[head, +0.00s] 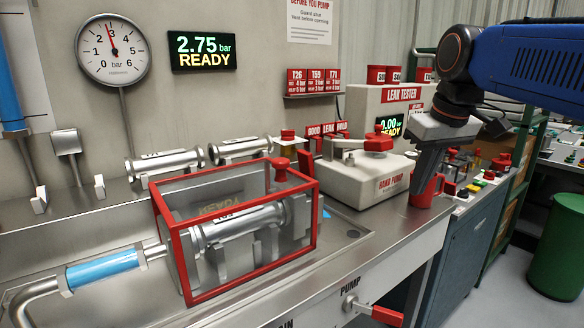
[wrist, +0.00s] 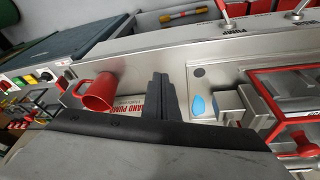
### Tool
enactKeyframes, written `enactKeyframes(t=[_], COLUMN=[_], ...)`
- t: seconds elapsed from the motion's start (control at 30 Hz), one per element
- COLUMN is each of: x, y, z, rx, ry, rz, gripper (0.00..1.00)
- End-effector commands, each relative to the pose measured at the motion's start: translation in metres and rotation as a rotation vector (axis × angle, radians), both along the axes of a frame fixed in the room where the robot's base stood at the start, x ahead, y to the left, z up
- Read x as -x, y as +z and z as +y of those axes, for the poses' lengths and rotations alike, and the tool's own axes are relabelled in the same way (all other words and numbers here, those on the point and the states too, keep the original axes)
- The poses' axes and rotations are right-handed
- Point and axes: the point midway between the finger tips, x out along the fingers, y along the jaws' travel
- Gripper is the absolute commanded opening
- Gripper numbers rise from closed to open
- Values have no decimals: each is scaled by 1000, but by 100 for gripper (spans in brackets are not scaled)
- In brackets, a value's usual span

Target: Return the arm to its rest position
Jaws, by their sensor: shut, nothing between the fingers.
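My arm comes in from the top right of the head view. My gripper (head: 424,190) points down over the right end of the steel bench, beside the hand pump (head: 372,185). The gripper is shut and empty. In the wrist view its dark fingers (wrist: 163,97) are together above the bench. A red mug (wrist: 97,92) stands close to the fingers; in the head view the mug (head: 427,186) is partly hidden behind the gripper. I cannot tell whether they touch.
A red-framed clear guard box (head: 310,215) encloses a metal cylinder on the bench. A leak tester (head: 372,103) stands behind the pump. A red-handled valve (head: 375,312) juts from the bench front. A green bin (head: 557,246) stands on the floor at right, with open floor before it.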

Motion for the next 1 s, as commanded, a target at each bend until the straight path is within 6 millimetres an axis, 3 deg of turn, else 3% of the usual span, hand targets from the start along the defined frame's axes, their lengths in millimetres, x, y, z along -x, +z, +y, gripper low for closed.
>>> enactKeyframes(t=[0.03, 0.4, 0.6, 0.8, 1.0], x=[16, 115, 155, 172, 173], y=[-16, -151, -217, -245, -247], z=[-3, -20, -26, -28, -28], rx=[-1, -21, -32, -37, -38], ry=[-22, -187, -252, -280, -282], rz=[-6, -70, -97, -110, -110], gripper=[0, 0, 0, 0, 0])
